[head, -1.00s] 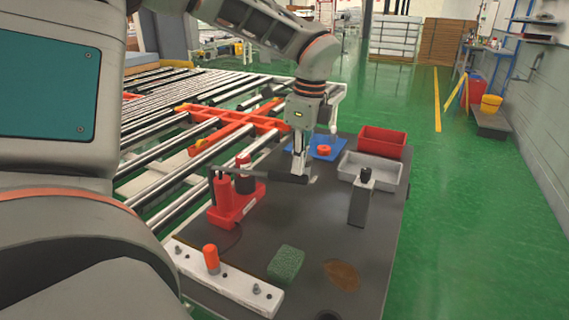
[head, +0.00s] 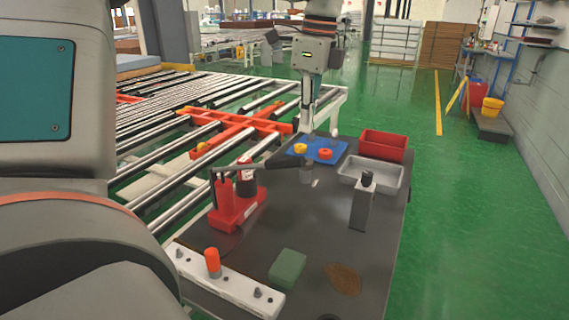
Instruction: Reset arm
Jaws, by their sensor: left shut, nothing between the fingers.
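My left gripper (head: 308,128) hangs from the top of the head view, fingers pointing down and shut with nothing between them. It appears at the far end of the dark table (head: 300,230), in front of or over the blue mat (head: 330,151); its exact height is hard to tell. A dark long-handled tool (head: 285,160) reaches from the red stand (head: 237,206) to a grey head at right, apart from the fingers. My right gripper is not in view.
A red bin (head: 383,143), a grey bin (head: 355,176) and a grey bottle-like object (head: 361,208) stand on the right side. A green block (head: 287,266) and a white bar with an orange knob (head: 212,262) are in front. A roller conveyor (head: 170,130) lies left.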

